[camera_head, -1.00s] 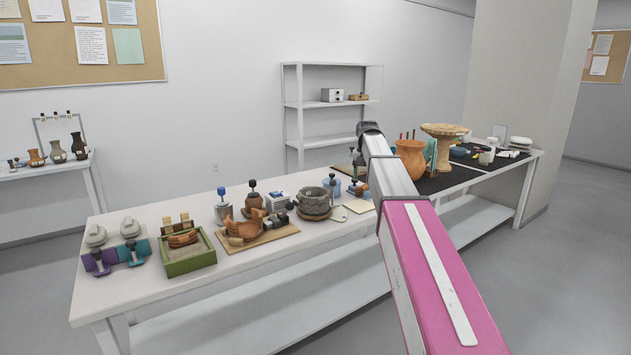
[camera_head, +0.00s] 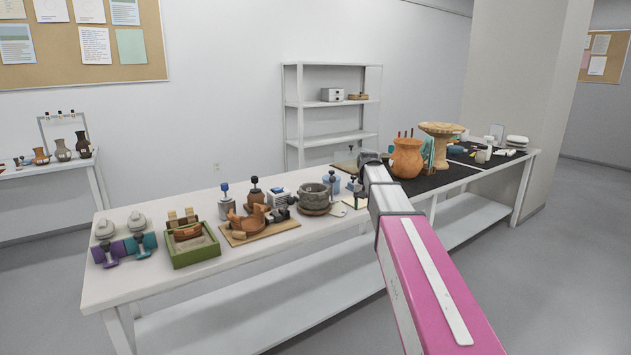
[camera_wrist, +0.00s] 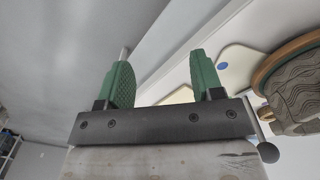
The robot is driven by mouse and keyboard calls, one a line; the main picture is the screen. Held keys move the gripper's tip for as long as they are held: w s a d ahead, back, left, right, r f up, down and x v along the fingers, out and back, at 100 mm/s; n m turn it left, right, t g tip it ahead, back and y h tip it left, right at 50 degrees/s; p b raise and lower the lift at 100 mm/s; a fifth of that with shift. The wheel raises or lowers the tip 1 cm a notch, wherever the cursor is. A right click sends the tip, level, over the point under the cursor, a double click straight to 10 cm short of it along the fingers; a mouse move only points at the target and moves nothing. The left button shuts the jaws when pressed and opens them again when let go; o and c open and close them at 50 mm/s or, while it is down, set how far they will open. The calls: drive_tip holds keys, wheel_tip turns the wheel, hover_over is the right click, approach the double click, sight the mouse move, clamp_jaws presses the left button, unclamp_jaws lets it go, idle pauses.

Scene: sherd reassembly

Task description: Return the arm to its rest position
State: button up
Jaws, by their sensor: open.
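My gripper (camera_wrist: 161,80) shows in the wrist view with its two green fingers apart and nothing between them. In the wrist view a grey ribbed vessel (camera_wrist: 297,92) on a tan-rimmed base is at the right, apart from the fingers. It looks like the grey pot (camera_head: 314,196) on the table in the head view.
The long white table (camera_head: 150,285) carries a green sand tray (camera_head: 195,257), a wooden board (camera_head: 259,236) with sherds, an orange jar (camera_head: 407,158) and a wooden stand (camera_head: 441,145). A white shelf (camera_head: 331,105) stands behind. The floor in front is clear.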

drive_tip(key=s+f+n, duration=0.1)
drive_tip(key=s+f, duration=2.3)
drive_tip(key=s, duration=0.4)
drive_tip(key=shift+s+f+n, duration=0.15)
drive_tip(key=shift+s+n, duration=0.1)
drive_tip(key=shift+n, duration=0.05)
